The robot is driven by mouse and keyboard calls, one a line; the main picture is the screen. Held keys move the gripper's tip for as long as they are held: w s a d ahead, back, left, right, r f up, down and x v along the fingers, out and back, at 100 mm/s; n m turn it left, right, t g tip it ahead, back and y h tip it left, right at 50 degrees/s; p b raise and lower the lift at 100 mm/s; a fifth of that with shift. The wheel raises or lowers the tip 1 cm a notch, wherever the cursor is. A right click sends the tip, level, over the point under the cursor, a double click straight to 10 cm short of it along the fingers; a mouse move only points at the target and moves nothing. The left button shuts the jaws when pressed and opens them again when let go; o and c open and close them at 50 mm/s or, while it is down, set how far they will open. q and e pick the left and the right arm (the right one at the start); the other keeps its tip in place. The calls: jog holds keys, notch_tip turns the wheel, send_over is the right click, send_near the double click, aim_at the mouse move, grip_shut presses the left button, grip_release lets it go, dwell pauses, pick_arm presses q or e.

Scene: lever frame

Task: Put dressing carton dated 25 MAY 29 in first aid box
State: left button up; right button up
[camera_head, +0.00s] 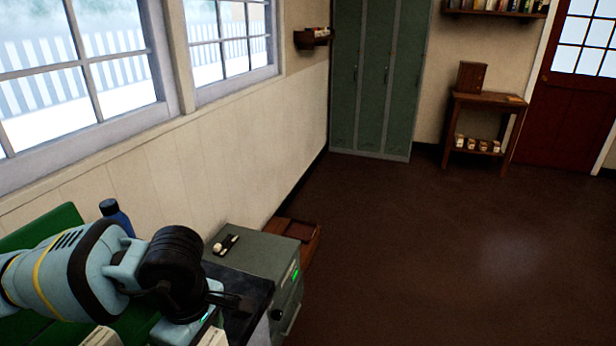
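Several small pale cartons (477,145) stand in a row on the lower shelf of a wooden side table across the room. They are too small to read any date, so I cannot tell which is dated 25 MAY 29. I cannot make out a marked first aid box; a brown wooden box (472,77) stands on top of that table. My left arm reaches in from the left, and its dark gripper (238,303) is low in the view by a dark worktop, far from the cartons. Its fingers are too unclear to judge. My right gripper is not in view.
A grey-green cabinet (258,253) with small items on top stands near me, a wooden crate (300,235) behind it. Green lockers (374,75), the side table (487,100) and a red door (566,125) line the far side. The brown floor (430,250) between is clear.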

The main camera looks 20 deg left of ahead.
aim_at(219, 335)
pick_arm(q)
jog(key=m, duration=0.2)
jog(key=w+m, duration=0.1)
jog(key=shift+w+d+m, duration=0.1)
jog(key=shift+d+m, duration=0.3)
jog(key=m, duration=0.2)
jog(key=w+d+m, duration=0.1)
jog(key=m, duration=0.1)
jog(key=shift+w, duration=0.15)
jog(key=m, duration=0.3)
jog(key=w+d+m, duration=0.1)
jog(key=m, duration=0.2)
jog(key=w+d+m, duration=0.1)
jog(key=m, duration=0.2)
jog(key=shift+w, duration=0.15)
jog(key=shift+d, duration=0.1)
